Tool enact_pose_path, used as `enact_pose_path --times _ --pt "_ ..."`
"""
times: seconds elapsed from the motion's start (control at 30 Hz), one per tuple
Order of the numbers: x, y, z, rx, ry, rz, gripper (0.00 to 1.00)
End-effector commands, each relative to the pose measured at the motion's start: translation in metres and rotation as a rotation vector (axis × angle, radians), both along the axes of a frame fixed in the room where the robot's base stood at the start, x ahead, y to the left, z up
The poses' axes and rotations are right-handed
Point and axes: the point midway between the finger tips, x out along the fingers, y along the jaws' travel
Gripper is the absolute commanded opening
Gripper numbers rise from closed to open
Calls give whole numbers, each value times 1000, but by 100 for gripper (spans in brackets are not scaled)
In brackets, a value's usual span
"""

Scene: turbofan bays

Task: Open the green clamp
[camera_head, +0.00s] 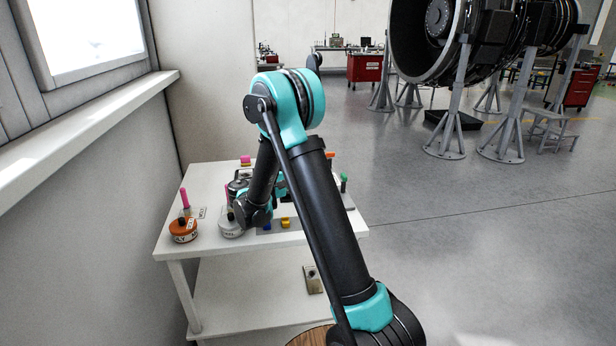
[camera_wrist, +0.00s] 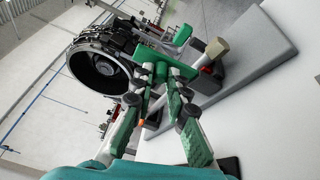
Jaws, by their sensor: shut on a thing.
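In the wrist view the green clamp (camera_wrist: 160,52) is at the upper middle, with a green lever-like end (camera_wrist: 182,35) pointing up and right. My gripper (camera_wrist: 161,76) comes up from below, and its two fingers with green pads close in on the clamp's green part. The gripper is shut on it; the exact contact is small and partly hidden by the fingers. In the head view my arm covers most of the gripper and the work spot. A small green-topped piece (camera_head: 344,177) stands at the table's right edge; I cannot tell whether it belongs to the clamp.
The white table (camera_head: 185,255) carries an orange round base (camera_head: 183,235) with a pink handle, a grey round base (camera_head: 231,230), and a yellow block (camera_head: 286,223). A wall is at left. A large engine (camera_head: 438,35) on stands is behind right, with open floor between.

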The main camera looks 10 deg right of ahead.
Motion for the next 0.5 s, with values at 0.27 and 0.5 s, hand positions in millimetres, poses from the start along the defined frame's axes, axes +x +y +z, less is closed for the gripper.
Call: enact_pose_path --times 0.27,0.5 --pt "1 1 -1 -9 1 3 0" --pt "1 1 -1 -9 1 2 21"
